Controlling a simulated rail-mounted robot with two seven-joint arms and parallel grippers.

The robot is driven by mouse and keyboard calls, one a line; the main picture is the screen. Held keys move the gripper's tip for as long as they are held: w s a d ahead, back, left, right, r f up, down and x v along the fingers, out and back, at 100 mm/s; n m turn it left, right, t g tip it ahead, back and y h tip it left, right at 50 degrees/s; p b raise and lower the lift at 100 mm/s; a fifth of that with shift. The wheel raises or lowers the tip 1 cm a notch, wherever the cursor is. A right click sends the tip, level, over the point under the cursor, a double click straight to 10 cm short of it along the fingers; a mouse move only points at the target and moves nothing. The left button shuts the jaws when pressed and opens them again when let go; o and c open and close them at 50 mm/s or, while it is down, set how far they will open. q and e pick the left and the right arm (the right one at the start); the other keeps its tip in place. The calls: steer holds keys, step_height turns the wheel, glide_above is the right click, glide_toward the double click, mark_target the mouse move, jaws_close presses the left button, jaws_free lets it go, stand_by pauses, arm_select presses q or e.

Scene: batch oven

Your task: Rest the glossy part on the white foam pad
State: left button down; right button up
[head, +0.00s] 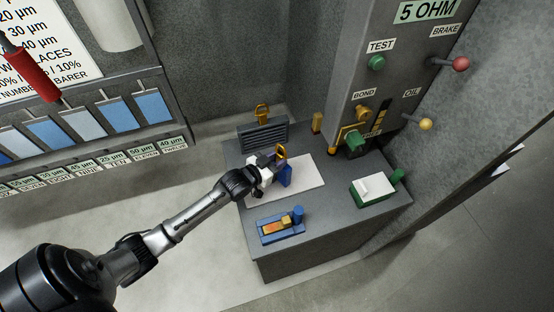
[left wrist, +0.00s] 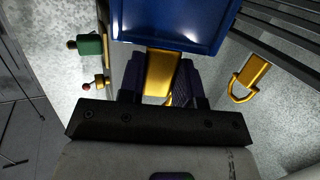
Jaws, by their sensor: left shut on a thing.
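My left gripper (head: 271,168) is over the table and shut on the gold grip (left wrist: 163,72) of a glossy blue part. The blue part (left wrist: 175,22) shows large at the top of the left wrist view, with a shiny face and raised rim. In the head view the blue part (head: 285,177) is small and partly hidden by the gripper. A flat white pad (head: 308,174) lies on the dark table below and beside it. I cannot tell whether the part touches the pad. My right gripper is not in view.
A dark slatted rack (head: 264,136) with a gold handle stands behind the pad. A blue fixture (head: 281,226) is at the table's front, a green device with a white top (head: 373,187) at the right. A grey control column (head: 372,75) with knobs rises behind.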

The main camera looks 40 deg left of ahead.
arm_select(q)
steer(key=shift+f, duration=0.1)
steer(key=c, duration=0.7)
jaws_free()
steer(key=shift+c, duration=0.2)
steer(key=shift+f, duration=0.1)
steer(key=shift+s, duration=0.1)
steer(key=v, duration=1.3)
steer(key=s+d+n+g+h, duration=0.15)
steer(key=s+d, duration=0.25)
steer(key=d, duration=0.4)
steer(key=s+d+g+y, duration=0.1)
steer(key=s+d+g, duration=0.1)
steer(key=s+d, duration=0.35)
steer(key=s+f+m+g+y, duration=0.2)
steer(key=s+f+g, duration=0.1)
steer(key=s+g, duration=0.5)
steer(key=shift+s+f+g+p, duration=0.3)
steer(key=shift+f+g+p, duration=0.05)
steer(key=shift+f+p, duration=0.1)
